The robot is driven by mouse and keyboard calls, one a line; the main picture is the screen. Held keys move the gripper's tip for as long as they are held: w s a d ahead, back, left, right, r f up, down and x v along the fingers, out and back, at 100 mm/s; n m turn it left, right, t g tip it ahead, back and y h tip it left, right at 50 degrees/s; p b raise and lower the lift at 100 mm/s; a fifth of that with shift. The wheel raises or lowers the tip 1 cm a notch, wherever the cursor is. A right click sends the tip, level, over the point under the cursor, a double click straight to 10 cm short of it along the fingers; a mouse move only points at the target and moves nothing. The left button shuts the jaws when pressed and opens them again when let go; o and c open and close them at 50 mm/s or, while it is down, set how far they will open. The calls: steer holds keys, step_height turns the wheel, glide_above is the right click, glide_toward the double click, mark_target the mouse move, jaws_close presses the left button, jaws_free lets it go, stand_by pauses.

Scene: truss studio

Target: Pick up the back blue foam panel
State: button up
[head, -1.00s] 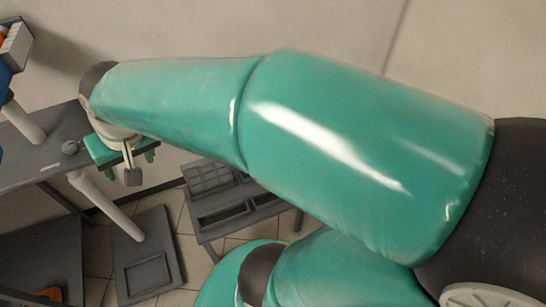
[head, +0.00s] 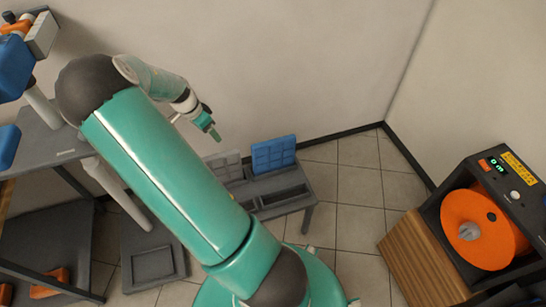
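A blue panel (head: 273,155) with a grid of recessed squares stands upright at the back right of a low grey table (head: 285,207), in the head view. I see only one such blue panel. My gripper (head: 208,121), with teal fingers, hangs in the air up and to the left of it in the picture, apart from it. No object shows in the gripper. Its fingers are too small to tell whether they are open or shut.
A pale grey panel (head: 224,165) stands left of the blue one, partly behind my arm. A dark machine with an orange spool (head: 485,228) stands at the right. A grey bench (head: 45,140) is at the left. Tiled floor is clear right of the table.

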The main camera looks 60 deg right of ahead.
mark_target(272, 141)
steer(key=s+d+f+m+g+h, duration=0.1)
steer(key=s+d+f, duration=0.1)
steer(key=d+f, duration=0.2)
steer(key=s+d+f+m+g+h, duration=0.1)
steer(key=s+d+f+m, duration=0.1)
steer(key=d, duration=0.4)
steer(key=s+d+f+m+g+h, duration=0.1)
steer(key=s+d+f+m+g, duration=0.1)
steer(key=d+f, duration=0.3)
steer(key=shift+s+d+f+h, duration=0.4)
steer(key=shift+s+f, duration=0.3)
steer(key=shift+f, duration=0.15)
steer(key=x, duration=0.8)
steer(key=shift+s+d+f, duration=0.1)
steer(key=shift+s+f, duration=0.1)
steer(key=x, duration=0.5)
steer(key=shift+s, duration=0.25)
steer(key=c, duration=1.3)
